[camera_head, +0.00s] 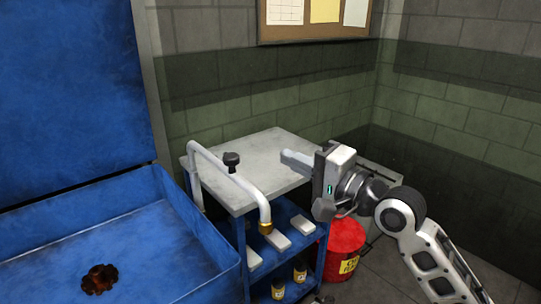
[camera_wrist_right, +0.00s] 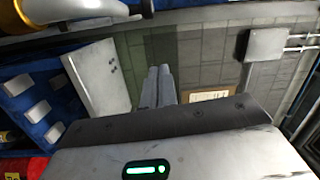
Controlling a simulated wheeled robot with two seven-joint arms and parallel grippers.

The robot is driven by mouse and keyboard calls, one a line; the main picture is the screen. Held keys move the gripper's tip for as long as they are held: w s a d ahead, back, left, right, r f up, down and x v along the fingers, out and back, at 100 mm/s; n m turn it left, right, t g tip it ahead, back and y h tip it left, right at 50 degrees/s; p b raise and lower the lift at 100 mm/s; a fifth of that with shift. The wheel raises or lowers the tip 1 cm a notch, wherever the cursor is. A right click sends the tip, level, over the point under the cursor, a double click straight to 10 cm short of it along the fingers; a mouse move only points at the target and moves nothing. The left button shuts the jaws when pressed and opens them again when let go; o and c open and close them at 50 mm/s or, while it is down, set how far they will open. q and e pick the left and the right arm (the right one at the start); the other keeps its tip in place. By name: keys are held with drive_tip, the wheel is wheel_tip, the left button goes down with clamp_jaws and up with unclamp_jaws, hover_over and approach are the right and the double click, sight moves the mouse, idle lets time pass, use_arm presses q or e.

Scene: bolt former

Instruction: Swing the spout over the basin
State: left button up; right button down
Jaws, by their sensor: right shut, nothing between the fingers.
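The spout (camera_head: 230,178) is a white bent pipe with a black knob on top. One end comes down at the right rim of the blue basin (camera_head: 205,240). Its other end, with a brass tip, hangs to the right, outside the basin, in front of the grey-topped cart. My right gripper (camera_head: 285,156) is shut and empty, to the right of the spout and apart from it, above the cart top. Its closed fingers also show in the right wrist view (camera_wrist_right: 160,72), where part of the white pipe (camera_wrist_right: 75,10) crosses the top left. My left gripper is out of view.
The blue cart with a grey top (camera_head: 255,160) stands right of the basin, with white blocks and small containers on its shelves. A red can (camera_head: 344,246) stands on the floor beside it. A block wall with a notice board (camera_head: 315,18) is behind. A raised blue panel (camera_head: 70,90) stands behind the basin.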

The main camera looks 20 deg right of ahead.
drive_tip(key=f+p+x, duration=0.1)
drive_tip(key=x, duration=0.8)
drive_tip(key=s+a+p, duration=0.1)
drive_tip(key=s+a, duration=0.2)
drive_tip(key=shift+r, duration=0.15)
drive_tip(key=shift+d, duration=0.1)
drive_tip(key=shift+w, duration=0.1)
